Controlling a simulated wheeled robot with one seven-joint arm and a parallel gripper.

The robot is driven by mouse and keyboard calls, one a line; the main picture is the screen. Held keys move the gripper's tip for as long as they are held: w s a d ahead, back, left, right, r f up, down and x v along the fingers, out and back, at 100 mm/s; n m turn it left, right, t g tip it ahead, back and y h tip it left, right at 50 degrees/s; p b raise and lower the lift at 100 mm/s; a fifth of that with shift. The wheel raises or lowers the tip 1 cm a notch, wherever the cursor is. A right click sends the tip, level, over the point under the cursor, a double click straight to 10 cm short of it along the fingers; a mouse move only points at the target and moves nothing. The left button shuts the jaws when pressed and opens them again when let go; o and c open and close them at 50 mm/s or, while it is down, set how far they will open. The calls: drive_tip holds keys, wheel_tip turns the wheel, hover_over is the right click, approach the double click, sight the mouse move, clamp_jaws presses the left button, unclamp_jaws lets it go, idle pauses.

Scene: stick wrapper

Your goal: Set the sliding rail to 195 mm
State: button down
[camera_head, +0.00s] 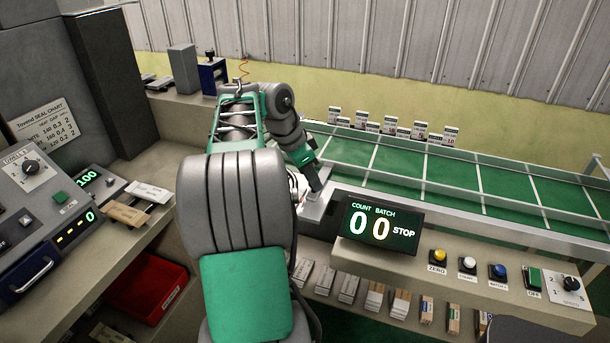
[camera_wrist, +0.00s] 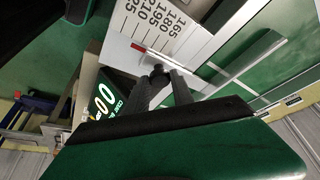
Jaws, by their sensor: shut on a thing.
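My gripper (camera_head: 316,190) reaches down at the near left end of the green conveyor. In the wrist view its dark fingers (camera_wrist: 163,74) are shut on a small dark knob (camera_wrist: 157,70), which they partly hide. A white scale plate (camera_wrist: 137,22) lies just beyond the fingers, with printed numbers including 180, 195 and 210. A short red mark (camera_wrist: 139,46) shows at the plate's edge by the numbers; its exact reading is too small to tell. The metal sliding rail (camera_wrist: 192,78) lies beside the fingers, partly hidden by them.
The counter display (camera_head: 381,225) reads 0 0 and STOP, close to the right of my gripper. Several push buttons (camera_head: 468,264) line the shelf further right. The green conveyor belt (camera_head: 450,172) is bare. A sealing machine (camera_head: 30,215) stands at left.

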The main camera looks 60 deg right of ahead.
drive_tip(key=c, duration=1.1)
unclamp_jaws()
drive_tip(key=p+v, duration=0.2)
drive_tip(key=v, duration=0.6)
drive_tip(key=shift+p, duration=0.4)
